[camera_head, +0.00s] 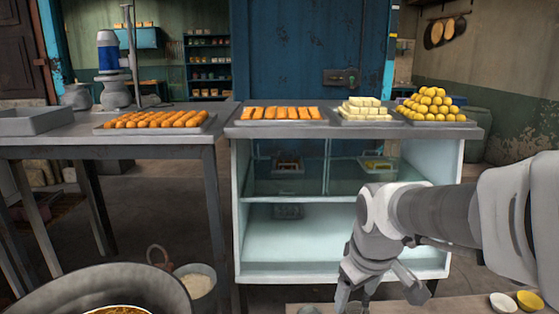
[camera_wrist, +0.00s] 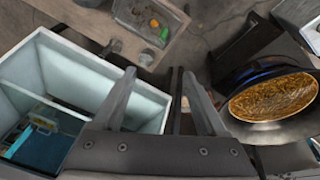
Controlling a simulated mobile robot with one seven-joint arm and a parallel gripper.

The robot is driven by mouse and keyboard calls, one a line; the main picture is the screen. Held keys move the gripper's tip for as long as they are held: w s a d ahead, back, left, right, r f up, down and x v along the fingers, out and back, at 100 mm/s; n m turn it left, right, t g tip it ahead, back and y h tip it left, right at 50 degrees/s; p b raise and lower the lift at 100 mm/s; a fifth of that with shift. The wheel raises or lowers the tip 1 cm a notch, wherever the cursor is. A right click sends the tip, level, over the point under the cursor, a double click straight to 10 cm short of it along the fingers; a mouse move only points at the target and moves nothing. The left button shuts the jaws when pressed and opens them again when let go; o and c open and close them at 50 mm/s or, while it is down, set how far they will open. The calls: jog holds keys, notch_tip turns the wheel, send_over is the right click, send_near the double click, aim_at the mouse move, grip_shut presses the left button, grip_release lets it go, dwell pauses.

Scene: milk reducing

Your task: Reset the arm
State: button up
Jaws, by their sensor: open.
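My arm reaches in from the right of the head view and bends down in front of the white display cabinet. My gripper (camera_head: 356,302) points down at the bottom edge of that view, where its tips are partly cut off. In the wrist view my gripper (camera_wrist: 158,74) has its two fingers spread apart. Nothing shows between the fingers, so it is open and empty.
The white cabinet (camera_head: 300,268) stands behind my gripper, with sweets in trays on its top. A metal table (camera_head: 60,140) is at left. A large pan (camera_head: 60,285) is at lower left; its brown contents show in the wrist view (camera_wrist: 272,97). Small bowls (camera_head: 529,300) sit at lower right.

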jog(key=s+r+m+t, duration=0.2)
jog(key=s+r+m, duration=0.3)
jog(key=s, duration=0.7)
notch_tip(320, 180, up, 18)
jog(key=p, duration=1.8)
jog(key=shift+d+r, duration=0.15)
jog(key=shift+r, duration=0.05)
jog(key=shift+s+f, duration=0.1)
jog(key=c, duration=0.4)
jog(key=shift+s, duration=0.1)
